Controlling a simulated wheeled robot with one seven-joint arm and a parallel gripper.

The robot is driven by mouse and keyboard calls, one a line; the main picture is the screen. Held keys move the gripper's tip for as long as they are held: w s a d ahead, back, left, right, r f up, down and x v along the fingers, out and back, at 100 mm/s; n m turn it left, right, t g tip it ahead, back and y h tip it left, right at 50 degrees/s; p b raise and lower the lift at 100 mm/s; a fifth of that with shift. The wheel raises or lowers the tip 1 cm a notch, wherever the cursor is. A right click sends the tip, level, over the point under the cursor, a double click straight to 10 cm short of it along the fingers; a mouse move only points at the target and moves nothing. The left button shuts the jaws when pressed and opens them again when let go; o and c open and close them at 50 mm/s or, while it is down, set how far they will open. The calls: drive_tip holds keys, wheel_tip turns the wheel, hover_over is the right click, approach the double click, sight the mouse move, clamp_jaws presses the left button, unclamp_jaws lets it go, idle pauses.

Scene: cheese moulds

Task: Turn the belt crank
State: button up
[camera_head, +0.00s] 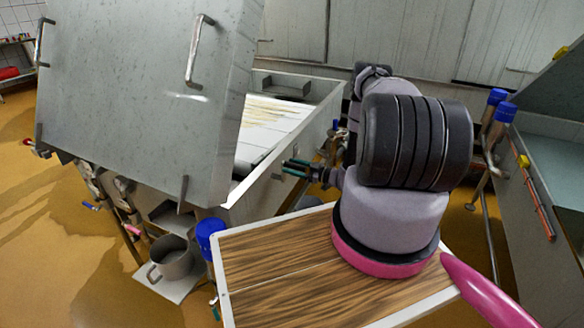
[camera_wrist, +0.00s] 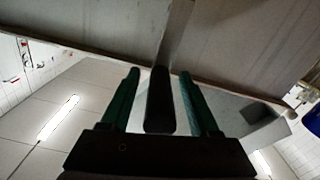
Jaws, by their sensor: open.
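In the wrist view a crank-like part shows a dark grip (camera_wrist: 160,105) at the end of a flat grey metal bar (camera_wrist: 176,32). The grip lies between the two green fingers of my gripper (camera_wrist: 158,74), with a gap visible on both sides. My gripper is open around it and not clamped. In the head view my gripper (camera_head: 290,168) is beside the right side wall of the large steel vat (camera_head: 285,172), its fingers pointing left. The crank cannot be clearly made out there.
A big tilted steel panel with handles (camera_head: 140,95) stands at the left. A wood-patterned top with a white rim (camera_head: 275,265) lies in front, below my arm. A metal pot (camera_head: 172,258) sits on a low shelf. A steel basin (camera_head: 555,150) is at the right. Open floor (camera_head: 50,230) shows left.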

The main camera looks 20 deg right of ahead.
drive_tip(key=v, duration=1)
drive_tip(key=shift+s+d, duration=0.15)
idle(0.4)
drive_tip(key=w+a+n, duration=0.1)
drive_tip(key=n, duration=0.9)
drive_tip(key=w+a+n, duration=0.2)
drive_tip(key=n, duration=0.9)
drive_tip(key=w+a+n, duration=0.2)
drive_tip(key=n, duration=0.8)
drive_tip(key=shift+w+a+r, duration=0.15)
drive_tip(key=shift+w+a, duration=0.1)
clamp_jaws()
